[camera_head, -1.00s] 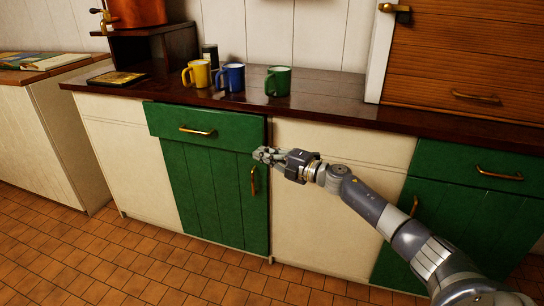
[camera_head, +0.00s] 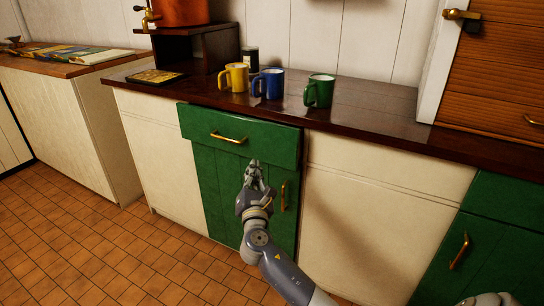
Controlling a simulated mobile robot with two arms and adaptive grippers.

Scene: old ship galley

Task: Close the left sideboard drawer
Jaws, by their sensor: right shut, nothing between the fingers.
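The left sideboard drawer (camera_head: 268,143) has a green front with a brass handle (camera_head: 229,137). Its front stands out a little past the green door (camera_head: 217,195) below, so it is partly open. My right gripper (camera_head: 254,166) is shut and empty. It points at the sideboard, with its fingertips at the lower edge of the drawer front, to the right of the handle. I cannot tell whether it touches the drawer. It hides part of the door. My left gripper is not in view.
On the dark worktop (camera_head: 365,117) stand a yellow mug (camera_head: 236,78), a blue mug (camera_head: 270,84) and a green mug (camera_head: 321,92). The door's brass handle (camera_head: 283,196) sits just right of my gripper. The tiled floor (camera_head: 95,245) at left is clear.

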